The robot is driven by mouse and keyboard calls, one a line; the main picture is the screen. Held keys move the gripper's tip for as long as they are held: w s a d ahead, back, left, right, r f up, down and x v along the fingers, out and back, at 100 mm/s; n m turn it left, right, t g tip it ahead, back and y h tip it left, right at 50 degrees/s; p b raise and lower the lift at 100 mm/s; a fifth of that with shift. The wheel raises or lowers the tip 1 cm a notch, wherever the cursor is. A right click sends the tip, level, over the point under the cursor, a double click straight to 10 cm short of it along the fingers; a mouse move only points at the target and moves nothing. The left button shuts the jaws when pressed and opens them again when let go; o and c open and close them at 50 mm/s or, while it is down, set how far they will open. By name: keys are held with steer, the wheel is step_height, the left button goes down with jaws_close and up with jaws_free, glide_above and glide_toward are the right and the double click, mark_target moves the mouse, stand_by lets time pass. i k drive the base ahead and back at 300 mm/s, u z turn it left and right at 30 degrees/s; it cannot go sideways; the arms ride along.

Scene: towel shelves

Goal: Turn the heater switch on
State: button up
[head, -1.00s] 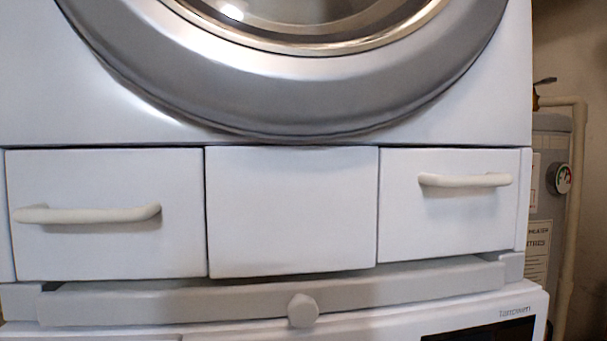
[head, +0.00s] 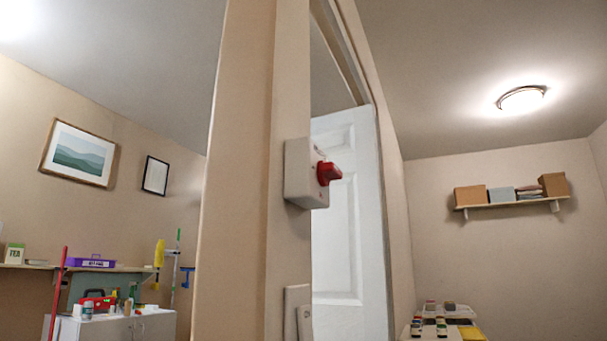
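A white switch box (head: 301,174) with a red switch knob (head: 327,172) is fixed on the narrow wall end in the middle of the head view. The red knob sticks out to the right from the box's face. I cannot read any label on it or tell whether it is on or off. A second, pale wall plate (head: 298,312) sits below it, partly cut off by the bottom edge. My gripper does not show in this view.
A white panelled door (head: 337,240) stands behind the wall end. At left are a cabinet (head: 150,325), a purple box (head: 91,262) and a red pole (head: 57,295). At right are a wall shelf (head: 510,204) with boxes and a low surface with jars.

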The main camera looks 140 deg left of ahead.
mark_target(326, 172)
steer(key=u, duration=0.65)
steer(key=i, duration=0.45)
steer(key=u, duration=3.45)
steer(key=k, duration=0.2)
steer(key=u, duration=0.5)
